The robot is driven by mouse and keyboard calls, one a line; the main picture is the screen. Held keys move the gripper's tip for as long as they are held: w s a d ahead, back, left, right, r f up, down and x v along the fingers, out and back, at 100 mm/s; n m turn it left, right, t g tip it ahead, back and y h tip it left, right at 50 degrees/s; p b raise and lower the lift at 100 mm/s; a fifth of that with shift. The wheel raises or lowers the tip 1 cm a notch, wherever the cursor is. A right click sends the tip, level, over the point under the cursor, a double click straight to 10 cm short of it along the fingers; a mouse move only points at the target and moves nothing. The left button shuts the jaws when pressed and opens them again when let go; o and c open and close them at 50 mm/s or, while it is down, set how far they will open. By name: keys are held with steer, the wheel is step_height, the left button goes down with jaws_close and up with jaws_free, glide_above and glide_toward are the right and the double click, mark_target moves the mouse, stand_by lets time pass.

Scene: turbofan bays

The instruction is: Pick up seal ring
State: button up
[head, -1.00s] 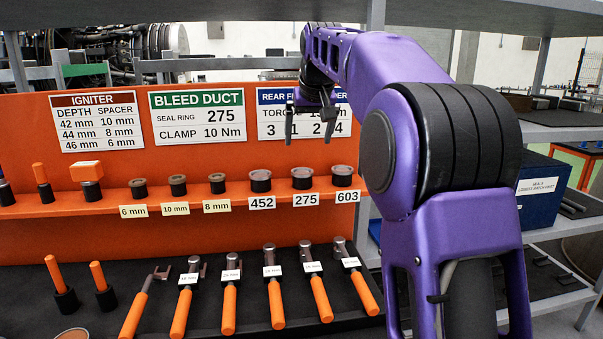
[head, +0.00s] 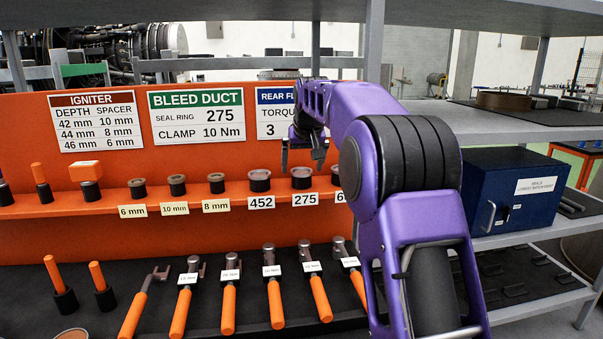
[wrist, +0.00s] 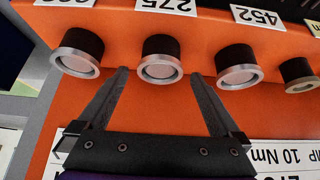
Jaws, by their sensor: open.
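The seal ring (head: 302,173) above the label 275 is a pale metal ring on a dark round holder on the orange shelf. It shows in the wrist view (wrist: 160,78) too, near the top middle. My gripper (head: 302,166) is open and empty, pointing down just above this ring in the head view. In the wrist view my gripper (wrist: 159,73) has its fingertips to either side of the ring, apart from it. The ring above label 452 (head: 260,174) stands to its left. The ring above 603 is partly hidden behind my arm in the head view.
The bleed duct sign (head: 197,116) reads seal ring 275. Smaller spacers (head: 177,179) line the shelf to the left. Several orange-handled tools (head: 275,300) lie on the dark lower tray. A blue box (head: 500,190) stands on the rack at right.

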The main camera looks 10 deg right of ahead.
steer(key=c, duration=1.4)
steer(key=shift+c, duration=0.4)
steer(key=shift+r, duration=0.2)
